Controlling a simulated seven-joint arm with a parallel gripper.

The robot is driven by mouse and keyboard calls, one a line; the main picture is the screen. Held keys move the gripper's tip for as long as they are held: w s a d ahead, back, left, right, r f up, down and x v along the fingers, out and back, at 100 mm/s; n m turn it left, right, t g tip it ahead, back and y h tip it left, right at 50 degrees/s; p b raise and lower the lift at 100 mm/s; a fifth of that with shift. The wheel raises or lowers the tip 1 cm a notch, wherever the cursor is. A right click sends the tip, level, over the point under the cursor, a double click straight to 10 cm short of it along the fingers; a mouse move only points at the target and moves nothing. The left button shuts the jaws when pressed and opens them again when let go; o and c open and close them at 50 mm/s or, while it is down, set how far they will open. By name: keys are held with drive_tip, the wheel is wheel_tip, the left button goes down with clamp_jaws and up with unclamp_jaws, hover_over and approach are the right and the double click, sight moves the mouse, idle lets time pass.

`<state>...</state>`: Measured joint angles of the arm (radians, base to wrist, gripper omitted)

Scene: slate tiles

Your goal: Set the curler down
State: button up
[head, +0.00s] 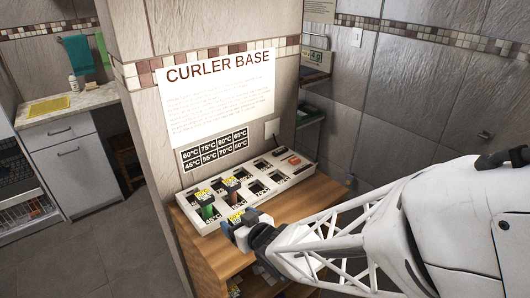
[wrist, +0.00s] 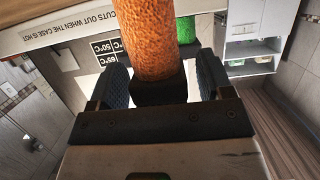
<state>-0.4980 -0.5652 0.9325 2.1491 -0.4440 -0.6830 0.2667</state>
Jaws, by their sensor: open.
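In the wrist view an orange, rough-surfaced curler (wrist: 152,42) stands between the spread fingers of my gripper (wrist: 162,75). Gaps show between it and both fingers; its dark end is close to the palm. In the head view my gripper (head: 238,234) is at the front edge of the white curler base (head: 292,182), beside a yellow tag (head: 236,215). The orange curler's body is mostly hidden there, and its seating in a hole cannot be made out. A green curler (head: 207,212) and a brownish one (head: 232,184) stand in the base, each with a yellow tag.
Several square holes of the base look empty, and a red switch (head: 294,160) is at its right end. The base rests on a wooden shelf unit (head: 212,250) against a tiled pillar with a "CURLER BASE" sign (head: 220,98). The green curler (wrist: 186,32) stands close beside my gripper.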

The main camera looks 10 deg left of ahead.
drive_tip(key=shift+r, duration=0.1)
drive_tip(key=shift+r, duration=0.1)
drive_tip(key=shift+s+d+r, duration=0.2)
drive_tip(key=shift+s+d, duration=0.2)
drive_tip(key=v, duration=1)
drive_tip(key=shift+s+d, duration=0.25)
drive_tip(key=shift+r, duration=0.15)
